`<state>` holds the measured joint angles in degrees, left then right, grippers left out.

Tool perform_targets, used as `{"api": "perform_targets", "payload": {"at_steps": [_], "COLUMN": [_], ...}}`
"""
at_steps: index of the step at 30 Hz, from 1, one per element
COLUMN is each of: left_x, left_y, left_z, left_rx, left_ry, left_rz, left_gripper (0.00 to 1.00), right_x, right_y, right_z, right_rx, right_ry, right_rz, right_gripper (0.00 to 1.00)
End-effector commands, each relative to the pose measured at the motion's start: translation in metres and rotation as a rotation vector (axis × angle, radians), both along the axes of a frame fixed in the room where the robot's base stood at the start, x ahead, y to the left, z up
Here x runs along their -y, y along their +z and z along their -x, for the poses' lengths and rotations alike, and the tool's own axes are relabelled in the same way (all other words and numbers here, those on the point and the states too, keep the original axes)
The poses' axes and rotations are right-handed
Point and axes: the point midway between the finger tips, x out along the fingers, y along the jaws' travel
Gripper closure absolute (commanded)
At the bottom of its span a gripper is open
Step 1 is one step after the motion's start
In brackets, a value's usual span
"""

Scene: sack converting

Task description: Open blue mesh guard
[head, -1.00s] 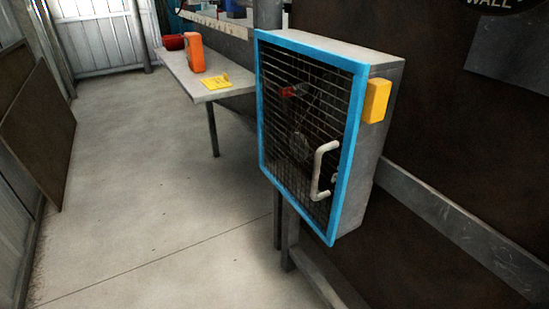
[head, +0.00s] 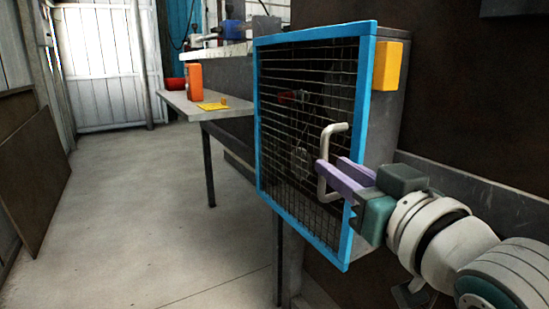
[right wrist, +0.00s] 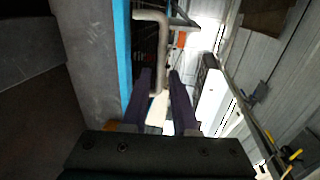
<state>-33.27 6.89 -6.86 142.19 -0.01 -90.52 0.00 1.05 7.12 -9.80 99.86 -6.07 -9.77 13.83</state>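The blue mesh guard (head: 362,100) is a blue-framed wire mesh door on the front of a grey box, and it looks shut. A pale bent handle (head: 324,148) stands out from its right side; the handle also shows in the right wrist view (right wrist: 163,42). My right gripper (head: 330,165) is at the handle's lower half, its purple fingers pointing left. In the right wrist view my right gripper (right wrist: 161,74) has its fingers apart on either side of the handle bar, with gaps visible. My left gripper is not in view.
A yellow block (head: 388,66) sits on the box's right side, above my right arm. A grey table (head: 177,103) behind holds an orange object (head: 194,81), a red bowl (head: 175,84) and a yellow item (head: 213,106).

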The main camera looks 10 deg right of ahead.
Motion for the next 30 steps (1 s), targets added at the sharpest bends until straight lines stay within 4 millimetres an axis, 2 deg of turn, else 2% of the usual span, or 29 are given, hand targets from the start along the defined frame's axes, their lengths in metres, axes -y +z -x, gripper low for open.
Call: {"api": "perform_targets", "payload": {"at_steps": [1,6,12,18,25,30], "left_x": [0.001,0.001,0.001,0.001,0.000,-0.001], "left_y": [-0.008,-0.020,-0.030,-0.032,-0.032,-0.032], "left_z": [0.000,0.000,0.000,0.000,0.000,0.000], "left_rx": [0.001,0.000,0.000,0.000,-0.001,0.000], "left_ry": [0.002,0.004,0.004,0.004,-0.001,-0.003], "left_rz": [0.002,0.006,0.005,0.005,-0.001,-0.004], "left_gripper": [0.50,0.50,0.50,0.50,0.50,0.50], "right_x": [-0.002,-0.006,-0.010,-0.012,-0.012,-0.012], "right_y": [-0.003,-0.003,-0.003,-0.001,-0.001,-0.001], "right_z": [-0.010,-0.040,-0.065,-0.073,-0.073,-0.073], "right_rx": [0.004,0.003,0.000,-0.001,-0.002,-0.002], "right_ry": [0.001,0.000,0.000,0.000,0.000,0.000], "right_rz": [-0.001,-0.002,-0.001,-0.001,-0.001,-0.001], "right_gripper": [0.73,0.73,0.73,0.73,0.73,0.92]}}
